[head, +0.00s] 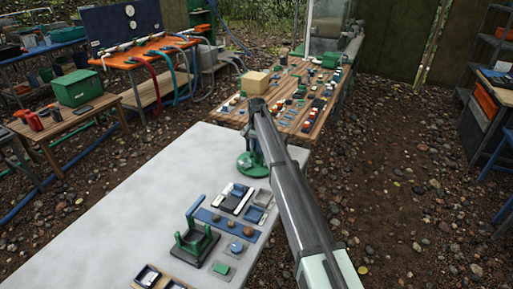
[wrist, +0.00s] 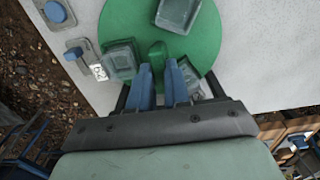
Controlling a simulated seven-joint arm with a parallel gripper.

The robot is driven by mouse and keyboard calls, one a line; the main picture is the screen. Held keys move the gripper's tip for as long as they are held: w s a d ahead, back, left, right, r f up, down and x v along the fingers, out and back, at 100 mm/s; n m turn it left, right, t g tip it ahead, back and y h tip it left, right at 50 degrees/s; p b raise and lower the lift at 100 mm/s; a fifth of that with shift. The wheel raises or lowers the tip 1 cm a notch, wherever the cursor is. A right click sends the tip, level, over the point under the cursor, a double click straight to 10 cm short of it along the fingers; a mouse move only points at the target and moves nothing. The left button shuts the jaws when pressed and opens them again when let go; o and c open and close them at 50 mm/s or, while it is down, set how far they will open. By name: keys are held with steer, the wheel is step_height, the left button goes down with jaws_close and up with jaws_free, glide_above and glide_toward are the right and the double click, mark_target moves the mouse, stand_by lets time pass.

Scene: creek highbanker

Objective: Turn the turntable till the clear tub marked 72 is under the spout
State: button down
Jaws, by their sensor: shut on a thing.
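The green turntable (wrist: 130,22) fills the middle of the wrist view; in the head view its green disc (head: 245,166) lies at the far end of the pale table. One clear tub (wrist: 178,12) sits at the top of the disc, another clear tub (wrist: 120,60) at the left. A third pale piece (wrist: 204,89) is partly hidden beside my fingers. A small white label (wrist: 98,72) with dark marks is by the left tub; I cannot read it surely. My gripper (wrist: 160,75) has its blue fingers shut on the green knob (wrist: 157,52). I cannot make out the spout.
Grey fittings with blue buttons (wrist: 75,51) lie left of the disc. In the head view a blue strip (head: 228,224) and a green-handled stand (head: 194,238) are on the pale table (head: 130,230). A crowded wooden table (head: 300,120) stands behind.

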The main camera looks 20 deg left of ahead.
stand_by(0.3)
steer(key=m, duration=0.6)
steer(key=c, duration=1.2)
jaws_free()
steer(key=shift+o, duration=0.2)
steer(key=shift+r, duration=3.5)
